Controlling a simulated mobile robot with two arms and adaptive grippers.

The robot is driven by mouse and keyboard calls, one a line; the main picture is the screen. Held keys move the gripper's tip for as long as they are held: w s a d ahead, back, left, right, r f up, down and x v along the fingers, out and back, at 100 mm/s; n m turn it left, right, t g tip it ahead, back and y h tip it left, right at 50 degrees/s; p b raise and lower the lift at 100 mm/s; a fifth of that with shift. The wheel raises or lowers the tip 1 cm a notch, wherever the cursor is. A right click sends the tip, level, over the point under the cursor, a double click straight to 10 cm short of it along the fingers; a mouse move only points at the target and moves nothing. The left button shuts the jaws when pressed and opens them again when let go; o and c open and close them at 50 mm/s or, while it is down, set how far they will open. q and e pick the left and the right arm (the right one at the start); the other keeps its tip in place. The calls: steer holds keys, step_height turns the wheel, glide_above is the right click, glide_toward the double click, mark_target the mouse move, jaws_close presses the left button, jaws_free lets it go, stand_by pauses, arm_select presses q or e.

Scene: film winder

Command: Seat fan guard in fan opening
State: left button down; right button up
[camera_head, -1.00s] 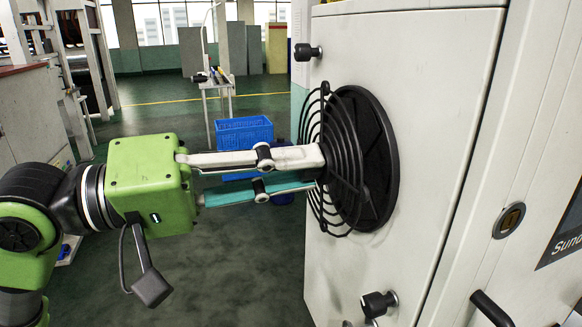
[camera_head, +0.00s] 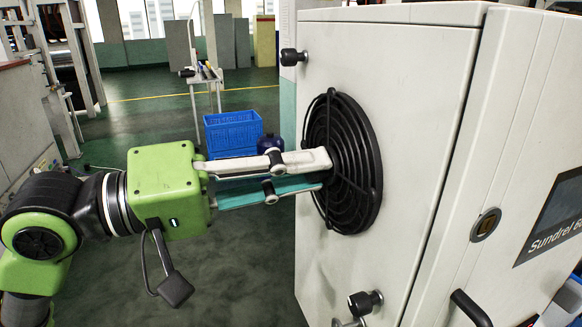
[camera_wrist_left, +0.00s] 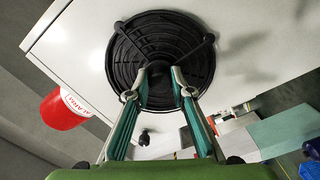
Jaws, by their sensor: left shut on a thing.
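The black round fan guard (camera_head: 345,185) is a ring of wire circles with arms. It lies against the round black fan opening (camera_head: 374,190) in the white machine panel. In the head view only a thin gap, if any, shows between guard and opening. My left gripper (camera_head: 328,170) points right at the guard, with its fingertips shut on the guard's middle. In the left wrist view the guard (camera_wrist_left: 142,52) covers the dark opening and looks roughly centred on it, with the fingertips (camera_wrist_left: 160,80) at its lower middle. Whether its rim is fully flush cannot be told. My right gripper is not in view.
Black knobs stick out of the panel above (camera_head: 293,57) and below (camera_head: 364,303) the opening. A blue crate (camera_head: 232,130) and a small trolley stand behind my arm. A red container (camera_wrist_left: 62,110) shows in the left wrist view. The floor left of the machine is open.

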arm_select(q)
steer(key=c, duration=1.7)
jaws_free()
steer(key=v, duration=1.2)
